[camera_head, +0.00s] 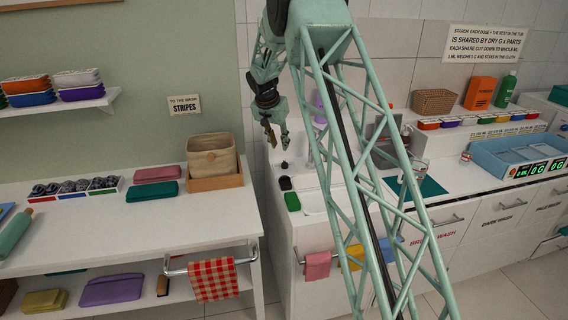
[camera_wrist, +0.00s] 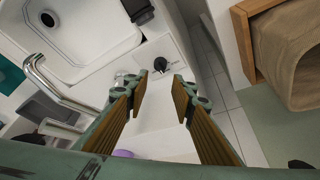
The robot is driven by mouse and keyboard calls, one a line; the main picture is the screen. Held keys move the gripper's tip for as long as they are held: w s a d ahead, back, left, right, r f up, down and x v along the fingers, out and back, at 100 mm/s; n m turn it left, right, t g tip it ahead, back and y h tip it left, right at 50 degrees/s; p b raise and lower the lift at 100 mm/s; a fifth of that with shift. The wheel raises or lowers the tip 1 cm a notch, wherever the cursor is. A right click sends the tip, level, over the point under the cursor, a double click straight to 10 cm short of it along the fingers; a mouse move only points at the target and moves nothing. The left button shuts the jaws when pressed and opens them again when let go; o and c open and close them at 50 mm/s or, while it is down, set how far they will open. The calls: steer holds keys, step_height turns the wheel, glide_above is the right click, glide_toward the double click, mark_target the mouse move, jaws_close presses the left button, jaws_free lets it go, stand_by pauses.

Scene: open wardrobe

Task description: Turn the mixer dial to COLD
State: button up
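The mixer dial (camera_wrist: 160,66) is a small round black knob on a pale plate beside the sink in the wrist view. A small light mark shows near it, but its lettering and pointer setting are too small to read. In the head view a small dark knob (camera_head: 284,165), seemingly the dial, sits below my gripper (camera_head: 277,142). In the wrist view my gripper (camera_wrist: 160,88) is open and empty. Its two brown-padded fingers stand apart, with the dial seen just beyond the gap between their tips. The fingers look apart from the dial.
A white sink (camera_wrist: 90,48) with a chrome tap (camera_wrist: 52,88) lies left of the dial. A black item (camera_head: 285,183) and a green block (camera_head: 292,201) sit near the counter's front. A cloth basket (camera_head: 212,155) in a wooden tray stands on the left-hand table.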

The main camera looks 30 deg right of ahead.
mark_target(284, 162)
steer(key=shift+b+x, duration=0.65)
steer(key=shift+x, duration=6.1)
steer(key=shift+a, duration=0.1)
steer(key=shift+c, duration=0.5)
steer(key=c, duration=0.5)
